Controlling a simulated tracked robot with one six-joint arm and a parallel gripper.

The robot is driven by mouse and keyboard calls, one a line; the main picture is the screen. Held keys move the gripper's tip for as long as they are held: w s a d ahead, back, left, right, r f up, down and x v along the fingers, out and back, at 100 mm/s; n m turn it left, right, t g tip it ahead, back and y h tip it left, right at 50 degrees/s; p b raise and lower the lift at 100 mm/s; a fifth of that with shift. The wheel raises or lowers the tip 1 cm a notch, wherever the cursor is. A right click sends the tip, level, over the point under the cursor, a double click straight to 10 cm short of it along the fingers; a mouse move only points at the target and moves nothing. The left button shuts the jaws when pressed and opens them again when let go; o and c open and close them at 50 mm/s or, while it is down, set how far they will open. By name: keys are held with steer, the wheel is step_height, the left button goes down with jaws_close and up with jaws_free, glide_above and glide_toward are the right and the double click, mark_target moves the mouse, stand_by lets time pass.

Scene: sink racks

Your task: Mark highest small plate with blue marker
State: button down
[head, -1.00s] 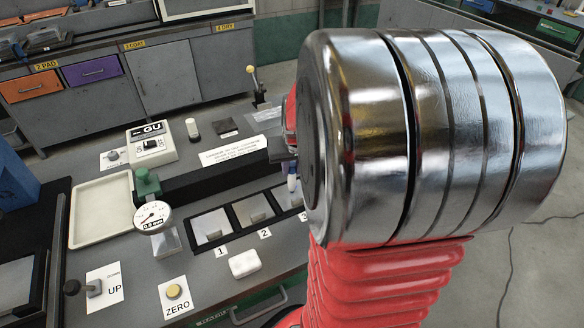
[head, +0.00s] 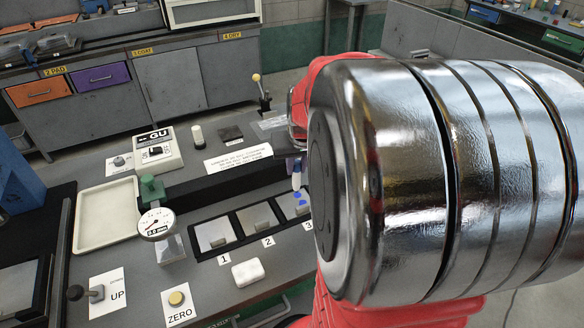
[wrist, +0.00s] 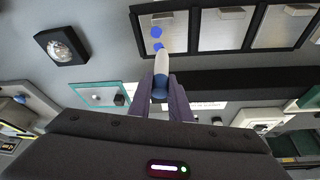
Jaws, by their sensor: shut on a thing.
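Three small plates sit in black frames: plate 1 (head: 214,234), plate 2 (head: 256,218) and plate 3 (head: 288,206), which my arm partly hides. My gripper (wrist: 162,88) is shut on a marker (wrist: 161,68) with a white body and blue parts. The marker (head: 296,178) points down over plate 3. I cannot tell whether its tip touches the plate. The plates' relative heights are hard to judge.
A dial gauge (head: 156,223) on a green-topped stand is left of plate 1. A white block (head: 248,272) lies in front of the plates. A cream tray (head: 82,240) is at the left. A black bar (head: 225,187) runs behind the plates.

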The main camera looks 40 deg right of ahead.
steer(key=shift+r, duration=1.55)
